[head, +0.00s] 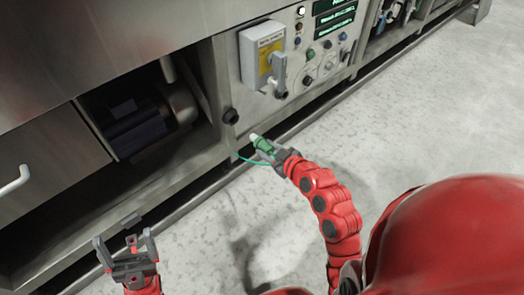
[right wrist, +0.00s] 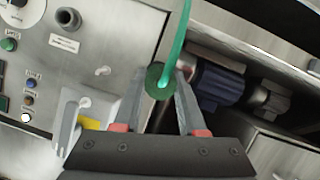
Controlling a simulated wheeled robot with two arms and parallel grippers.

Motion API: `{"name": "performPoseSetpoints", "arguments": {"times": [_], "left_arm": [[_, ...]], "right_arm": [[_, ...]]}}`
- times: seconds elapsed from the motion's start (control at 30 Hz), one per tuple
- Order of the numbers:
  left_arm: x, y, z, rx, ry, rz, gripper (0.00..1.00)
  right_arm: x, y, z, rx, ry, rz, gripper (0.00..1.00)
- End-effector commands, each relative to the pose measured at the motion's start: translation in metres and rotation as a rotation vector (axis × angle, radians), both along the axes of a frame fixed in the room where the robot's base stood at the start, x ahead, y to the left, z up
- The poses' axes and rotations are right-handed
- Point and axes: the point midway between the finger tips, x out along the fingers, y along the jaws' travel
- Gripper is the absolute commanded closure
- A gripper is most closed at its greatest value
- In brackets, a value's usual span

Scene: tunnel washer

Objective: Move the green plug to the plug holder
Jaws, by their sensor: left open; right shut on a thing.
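The green plug (head: 261,143) is a small green cylinder with a pale tip, on a thin green cable. My right gripper (head: 268,153) is shut on it and holds it in front of the washer's lower frame. In the right wrist view the plug's round green end (right wrist: 158,76) shows between the fingers, and the cable runs up from it. A black round fitting (head: 231,116) sits on the washer front, up and left of the plug. Another dark fitting (head: 281,90) is on the panel. I cannot tell which is the plug holder. My left gripper (head: 124,252) is open and empty at lower left.
A grey switch box (head: 260,55) with a yellow label and a lever projects from the panel, above the plug. An open bay with a dark motor (head: 135,128) is to the left. A white handle (head: 14,181) is at far left. The floor in front is clear.

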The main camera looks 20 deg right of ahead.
Motion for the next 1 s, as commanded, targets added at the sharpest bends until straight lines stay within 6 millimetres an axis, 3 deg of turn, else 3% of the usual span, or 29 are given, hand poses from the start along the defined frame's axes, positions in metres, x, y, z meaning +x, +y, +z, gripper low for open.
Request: {"name": "performPoseSetpoints", "arguments": {"times": [1.0], "left_arm": [[-0.001, 0.003, 0.006, -0.015, -0.003, 0.006, 0.16]], "right_arm": [[0.046, 0.018, 0.001, 0.001, -0.002, 0.002, 1.00]]}}
